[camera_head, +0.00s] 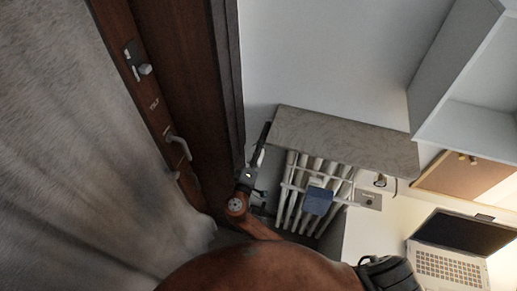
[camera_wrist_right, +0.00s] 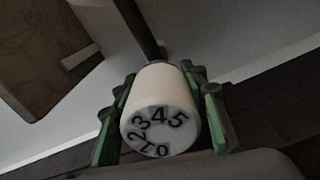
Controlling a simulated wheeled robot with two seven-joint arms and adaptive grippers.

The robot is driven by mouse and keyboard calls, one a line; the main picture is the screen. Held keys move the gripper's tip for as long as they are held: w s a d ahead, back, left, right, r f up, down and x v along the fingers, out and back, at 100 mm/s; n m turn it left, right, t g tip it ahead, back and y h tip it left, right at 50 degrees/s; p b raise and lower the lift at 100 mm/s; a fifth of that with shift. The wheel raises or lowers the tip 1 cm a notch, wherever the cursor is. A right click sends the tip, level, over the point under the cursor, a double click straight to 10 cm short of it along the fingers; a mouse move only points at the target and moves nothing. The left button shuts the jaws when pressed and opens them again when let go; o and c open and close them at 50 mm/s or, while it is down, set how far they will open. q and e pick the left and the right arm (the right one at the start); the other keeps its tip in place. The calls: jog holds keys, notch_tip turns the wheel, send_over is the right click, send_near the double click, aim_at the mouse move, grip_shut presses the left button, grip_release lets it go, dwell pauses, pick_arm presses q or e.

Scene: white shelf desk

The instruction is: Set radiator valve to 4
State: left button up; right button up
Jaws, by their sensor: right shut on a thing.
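The radiator valve (camera_wrist_right: 158,88) is a white round knob with dark digits on its end face, in the right wrist view. The 4 is near the top of the face, with 3 to its left, 5 to its right and 0, 1 and 2 lower down. No pointer mark is visible. My right gripper (camera_wrist_right: 160,112) has its green-lined fingers on both sides of the knob and is shut on it. In the head view my right gripper (camera_head: 252,180) is at the left side of the white radiator (camera_head: 290,192); the knob cannot be made out there. My left gripper is out of view.
A grey stone-like shelf (camera_head: 345,140) lies above the radiator, with a blue cloth-like item (camera_head: 318,201) on its bars. A brown door frame (camera_head: 190,75) is close on the left. A laptop (camera_head: 455,250) stands on the white desk at the lower right.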

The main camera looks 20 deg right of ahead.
jog(key=n+p, duration=0.3)
jog(key=n, duration=0.2)
jog(key=shift+r+n, duration=0.1)
jog(key=shift+n, duration=0.2)
jog(key=n+p, duration=0.4)
jog(key=n, duration=0.1)
jog(key=n+p, duration=0.4)
jog(key=n, duration=0.2)
jog(key=shift+a+r+n, duration=0.1)
jog(key=shift+n, duration=0.3)
jog(key=n+p, duration=0.3)
jog(key=n, duration=0.1)
jog(key=shift+n+p, duration=0.3)
jog(key=shift+n, duration=0.1)
jog(key=o, duration=1.2)
